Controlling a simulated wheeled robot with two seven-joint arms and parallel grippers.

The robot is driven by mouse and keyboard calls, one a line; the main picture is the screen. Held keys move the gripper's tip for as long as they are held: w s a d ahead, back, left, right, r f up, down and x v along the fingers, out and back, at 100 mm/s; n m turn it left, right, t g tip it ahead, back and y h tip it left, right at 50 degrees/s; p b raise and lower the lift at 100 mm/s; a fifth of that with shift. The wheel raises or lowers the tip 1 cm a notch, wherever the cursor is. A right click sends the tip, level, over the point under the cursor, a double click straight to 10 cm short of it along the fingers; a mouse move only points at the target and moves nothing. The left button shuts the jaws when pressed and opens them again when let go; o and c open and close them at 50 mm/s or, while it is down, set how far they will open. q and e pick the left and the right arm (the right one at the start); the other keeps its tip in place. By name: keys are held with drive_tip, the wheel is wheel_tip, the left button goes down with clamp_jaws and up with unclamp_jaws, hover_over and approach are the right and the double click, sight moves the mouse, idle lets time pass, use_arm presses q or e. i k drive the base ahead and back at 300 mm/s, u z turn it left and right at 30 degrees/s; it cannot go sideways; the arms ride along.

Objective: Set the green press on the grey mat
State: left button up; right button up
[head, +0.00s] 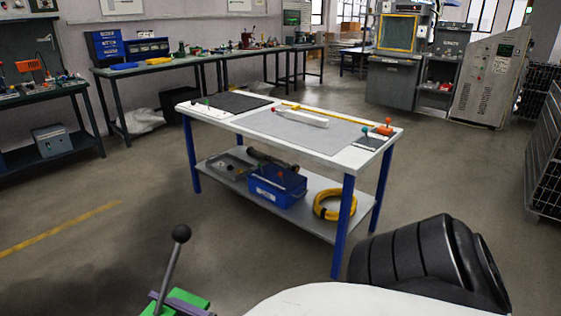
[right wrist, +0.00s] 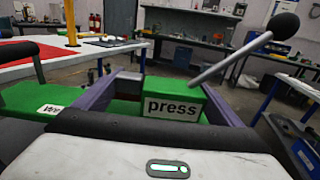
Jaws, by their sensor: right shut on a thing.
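The green press (head: 184,303) shows at the bottom edge of the head view, with a grey lever and black ball knob rising from it; most of it is cut off. In the right wrist view the press (right wrist: 175,88) has a white "press" label, and its lever slants up to the right. My right gripper (right wrist: 165,80) is shut on it, with purple fingers on either side of the green body. The large grey mat (head: 285,131) lies flat on the white table ahead, well apart from the press. A long white item (head: 299,117) lies on it. My left gripper is not in view.
The white table (head: 232,125) has blue legs and also bears a black mat (head: 230,102), an orange item (head: 382,130) and a yellow strip. A blue bin (head: 277,190) and yellow coil (head: 335,203) sit on its lower shelf. Open floor lies between me and the table.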

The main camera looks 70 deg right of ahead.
sight(288, 130)
drive_tip(key=z, duration=0.9)
drive_tip(key=i, duration=1.75)
drive_tip(key=z, duration=1.2)
drive_tip(key=i, duration=1.9)
drive_tip(key=z, duration=0.45)
